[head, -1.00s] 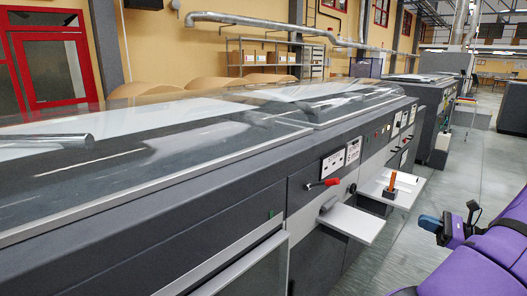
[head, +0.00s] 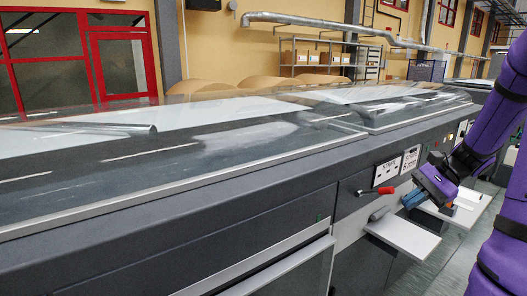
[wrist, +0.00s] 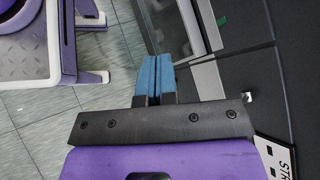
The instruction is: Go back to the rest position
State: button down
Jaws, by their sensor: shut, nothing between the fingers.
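My gripper (head: 412,199) is at the right of the head view, in front of the grey machine's side panel and near its small white shelf. Its blue fingers are together with nothing between them. In the wrist view the blue fingers (wrist: 158,76) lie side by side and touch, pointing toward the top of the picture. My purple arm bends above and behind the gripper at the right edge of the head view.
The long grey machine (head: 230,215) with a clear cover fills the middle. White shelves (head: 402,236) jut from its side by a red-handled lever (head: 386,191). A label (wrist: 277,158) shows close to my wrist. Tiled floor (wrist: 45,130) is open beside the machine.

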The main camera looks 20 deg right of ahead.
jog(key=s+a+r+n+g+h, duration=0.2)
jog(key=a+r+n+h, duration=0.45)
jog(key=a, duration=0.75)
jog(key=s+a+r+n+t+h, duration=0.3)
jog(key=s+a+r+n+t, duration=0.1)
jog(key=s+a+r+n, duration=0.3)
jog(key=shift+s+a+r+n+t, duration=0.25)
jog(key=shift+s+a+n+t, duration=0.2)
jog(key=shift+s+n, duration=0.45)
